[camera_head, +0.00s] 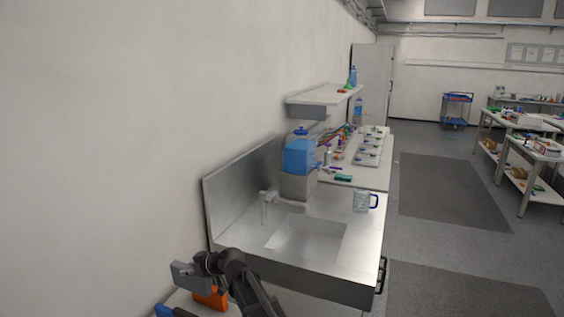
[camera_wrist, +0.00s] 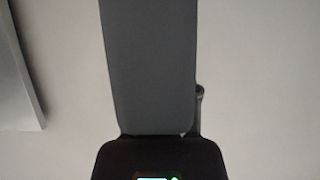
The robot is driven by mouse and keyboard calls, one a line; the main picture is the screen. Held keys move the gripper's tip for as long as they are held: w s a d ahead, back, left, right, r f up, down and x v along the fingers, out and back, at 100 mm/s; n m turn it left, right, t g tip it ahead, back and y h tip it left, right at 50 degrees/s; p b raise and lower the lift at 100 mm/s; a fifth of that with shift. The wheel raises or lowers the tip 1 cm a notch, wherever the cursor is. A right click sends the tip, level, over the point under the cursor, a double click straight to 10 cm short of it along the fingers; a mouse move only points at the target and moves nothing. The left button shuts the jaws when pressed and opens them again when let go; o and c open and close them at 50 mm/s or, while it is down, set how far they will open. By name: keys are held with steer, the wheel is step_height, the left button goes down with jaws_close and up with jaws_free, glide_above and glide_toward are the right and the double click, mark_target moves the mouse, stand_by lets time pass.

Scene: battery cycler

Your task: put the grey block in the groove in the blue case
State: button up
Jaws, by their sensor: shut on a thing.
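The grey block (camera_head: 186,276) is at the bottom left of the head view, at the end of my dark arm. My gripper (camera_head: 204,263) is shut on it. In the wrist view, the long dark grey block (camera_wrist: 150,65) runs upward from my black gripper (camera_wrist: 160,145) and hides much of the middle. A blue thing (camera_head: 172,312) shows at the bottom edge of the head view, below the block. It may be the blue case, but it is mostly cut off and no groove can be made out.
An orange thing (camera_head: 211,298) lies on a pale surface just below my gripper. A steel sink unit (camera_head: 308,244) with a tap stands beyond, with a clear jug (camera_head: 362,201) on it. Plain wall (camera_head: 110,130) fills the left.

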steer(key=shift+f+b, duration=0.6)
steer(key=shift+f, duration=0.25)
steer(key=shift+r, duration=0.1)
step_height(320, 180, up, 17)
steer(key=p, duration=1.7)
